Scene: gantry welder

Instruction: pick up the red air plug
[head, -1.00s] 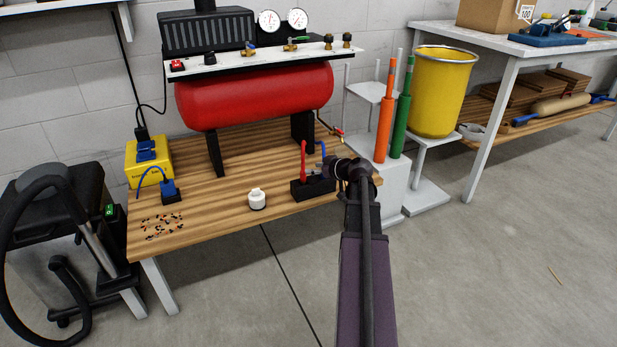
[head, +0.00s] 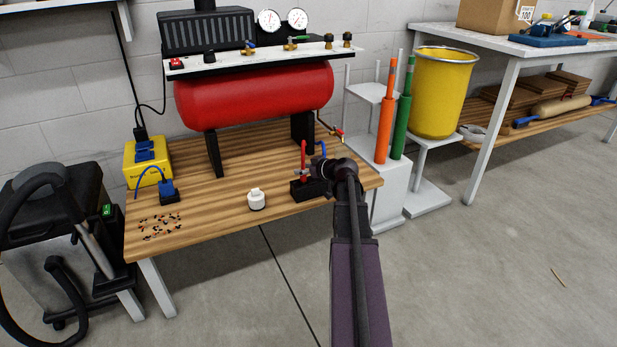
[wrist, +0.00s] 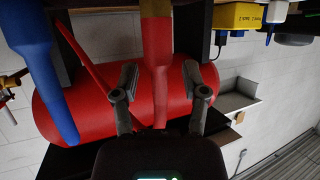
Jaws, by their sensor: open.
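The red air plug (head: 304,152) stands upright in a black holder (head: 299,193) at the front right of the wooden bench. A blue plug (head: 320,149) stands in the same holder to its right. My gripper (head: 308,170) is at the red plug's height, close by it. In the wrist view the red plug (wrist: 158,60) shows between the two open fingers of my gripper (wrist: 160,77), with a gap visible on each side. The blue plug (wrist: 52,80) is left of the fingers there. My gripper hides part of the holder in the head view.
A red compressor tank (head: 255,95) stands behind the holder. A white capped bottle (head: 257,200) is left of the holder. A yellow box (head: 140,172) and blue connector (head: 168,190) are at the bench's left. Orange and green cylinders (head: 384,130) stand to the right.

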